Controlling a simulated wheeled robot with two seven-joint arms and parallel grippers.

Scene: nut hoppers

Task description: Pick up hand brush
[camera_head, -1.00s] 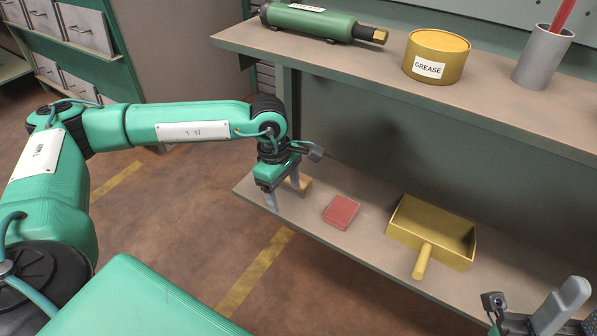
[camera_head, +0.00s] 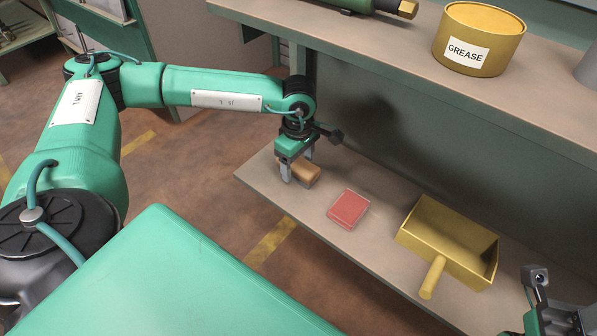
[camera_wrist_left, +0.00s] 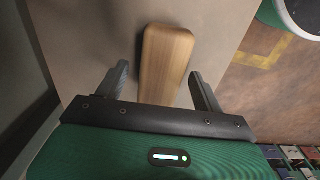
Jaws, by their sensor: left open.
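The hand brush shows as a light wooden block (camera_head: 308,174) near the left end of the lower shelf. In the left wrist view its rounded wooden top (camera_wrist_left: 166,58) points away from the palm. My left gripper (camera_head: 297,167) is over it, pointing down. Its two fingers are apart, one on each side of the wood in the left wrist view (camera_wrist_left: 158,74), with gaps showing on both sides. Any bristles are hidden. Only part of my right wrist and gripper (camera_head: 538,290) shows at the bottom right; its fingers cannot be made out.
A red flat box (camera_head: 348,208) lies right of the brush on the lower shelf (camera_head: 385,222). A yellow dustpan (camera_head: 436,272) lies further right. The upper shelf (camera_head: 400,60) overhangs behind, with a grease tin (camera_head: 487,28) and a green cylinder (camera_head: 352,4).

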